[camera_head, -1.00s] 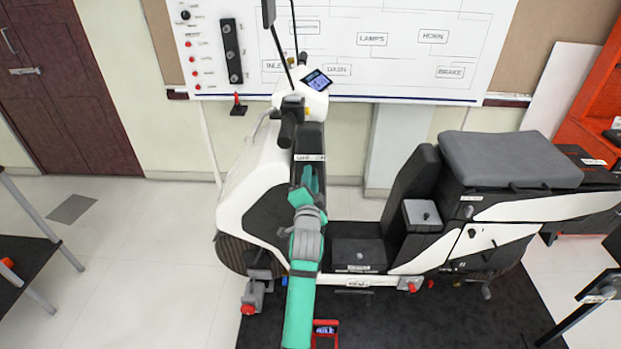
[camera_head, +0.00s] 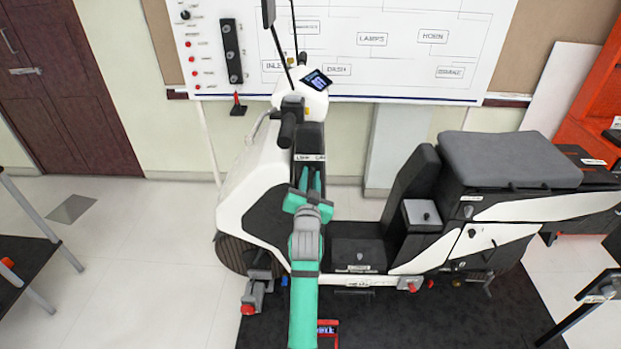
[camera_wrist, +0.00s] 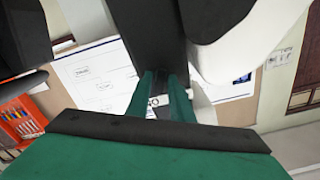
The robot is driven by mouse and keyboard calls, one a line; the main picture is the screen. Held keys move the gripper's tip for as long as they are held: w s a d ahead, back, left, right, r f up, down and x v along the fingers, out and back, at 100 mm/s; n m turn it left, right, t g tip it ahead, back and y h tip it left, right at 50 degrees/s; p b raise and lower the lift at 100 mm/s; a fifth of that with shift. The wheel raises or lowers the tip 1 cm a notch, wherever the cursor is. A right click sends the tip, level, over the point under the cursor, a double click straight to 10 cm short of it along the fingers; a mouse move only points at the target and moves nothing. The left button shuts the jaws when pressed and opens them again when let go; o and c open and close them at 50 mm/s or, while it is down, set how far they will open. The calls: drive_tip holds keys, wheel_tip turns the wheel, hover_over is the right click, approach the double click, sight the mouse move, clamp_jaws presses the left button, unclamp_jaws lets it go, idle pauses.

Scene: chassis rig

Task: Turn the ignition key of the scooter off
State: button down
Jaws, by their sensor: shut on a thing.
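The white and black scooter (camera_head: 232,190) stands side-on, its front end at the left. My green gripper (camera_head: 310,180) reaches up to the dark inner panel below the handlebar (camera_head: 287,128). In the wrist view my gripper's two fingers (camera_wrist: 164,82) point at the scooter's dark column (camera_wrist: 145,35), with a small gap between them. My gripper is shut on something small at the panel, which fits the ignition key. The key itself is hidden by the fingers, so its angle cannot be told. A white label strip (camera_head: 310,157) shows just above the fingertips.
The scooter's dash screen (camera_head: 317,80) is lit. Its seat (camera_head: 510,160) and rear body lie to the right. A white wiring board (camera_head: 400,50) hangs behind. A dark table (camera_head: 25,270) stands at the left. The pale floor (camera_head: 150,250) between table and scooter is clear.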

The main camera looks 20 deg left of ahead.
drive_tip(key=shift+d+f+n, duration=0.1)
drive_tip(key=shift+f+n, duration=0.1)
drive_tip(key=shift+n, duration=2)
drive_tip(key=c, duration=1.8)
unclamp_jaws()
drive_tip(key=shift+s+r, duration=0.1)
drive_tip(key=v, duration=1)
drive_tip(key=shift+s, duration=0.3)
drive_tip(key=shift+d, duration=0.1)
